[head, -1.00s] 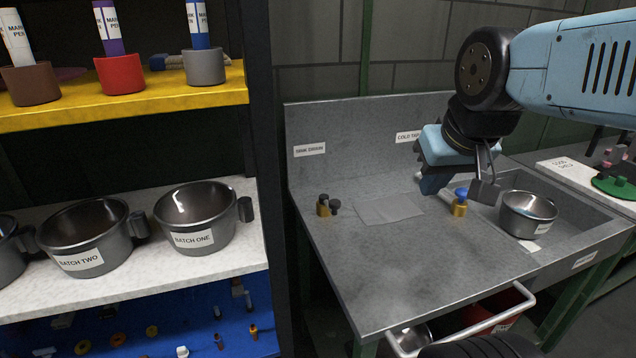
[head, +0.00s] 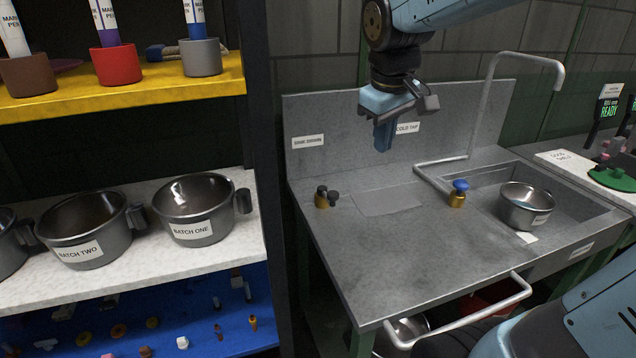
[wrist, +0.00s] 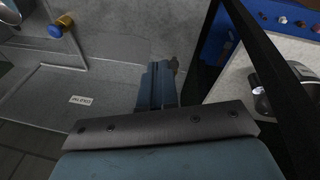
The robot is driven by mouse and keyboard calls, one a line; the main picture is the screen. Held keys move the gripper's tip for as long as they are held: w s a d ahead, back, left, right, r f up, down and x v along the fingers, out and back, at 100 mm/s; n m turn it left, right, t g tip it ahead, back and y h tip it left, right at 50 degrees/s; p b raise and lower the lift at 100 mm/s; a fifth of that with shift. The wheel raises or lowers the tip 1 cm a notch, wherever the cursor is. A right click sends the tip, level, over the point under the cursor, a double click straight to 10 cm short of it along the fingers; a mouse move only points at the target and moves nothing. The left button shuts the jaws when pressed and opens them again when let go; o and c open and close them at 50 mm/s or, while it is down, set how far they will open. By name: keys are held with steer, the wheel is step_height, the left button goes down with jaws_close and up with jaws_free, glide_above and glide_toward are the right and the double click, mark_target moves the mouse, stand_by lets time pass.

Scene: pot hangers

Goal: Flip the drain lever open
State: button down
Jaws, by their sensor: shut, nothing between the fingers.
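The drain lever (head: 327,197), a small brass body with a dark handle, stands on the left part of the grey sink counter, below the wall label reading "TANK DRAIN" (head: 308,142). In the wrist view a small part of what looks like it (wrist: 174,64) shows just beyond the fingertips, mostly hidden. My gripper (head: 383,138) points down, above and to the right of the lever, apart from it in the head view. Its fingers (wrist: 157,85) are together and empty.
A blue-knobbed brass tap (head: 459,193) and a curved spout (head: 487,110) are to the right. A metal pot (head: 526,206) stands in the sink basin. A shelf with labelled pots (head: 195,210) is at the left. The counter's middle is clear.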

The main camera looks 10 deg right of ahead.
steer(key=w+a+f+n+g+h, duration=0.1)
steer(key=w+a+f+n, duration=0.3)
steer(key=w, duration=0.5)
steer(key=w+a+f+n+g+h, duration=0.1)
steer(key=w+a+f+n, duration=0.4)
steer(key=w, duration=0.5)
steer(key=a+f+g, duration=0.1)
steer(key=a+f, duration=0.1)
steer(key=a, duration=0.1)
steer(key=shift+a+n+g+h, duration=0.3)
steer(key=shift+g, duration=0.1)
steer(key=shift+f, duration=0.1)
steer(key=x, duration=0.9)
steer(key=shift+d+f, duration=0.2)
steer(key=shift+f, duration=0.2)
steer(key=shift+s+d+n, duration=0.1)
steer(key=shift+d+n, duration=0.15)
steer(key=shift+n, duration=0.05)
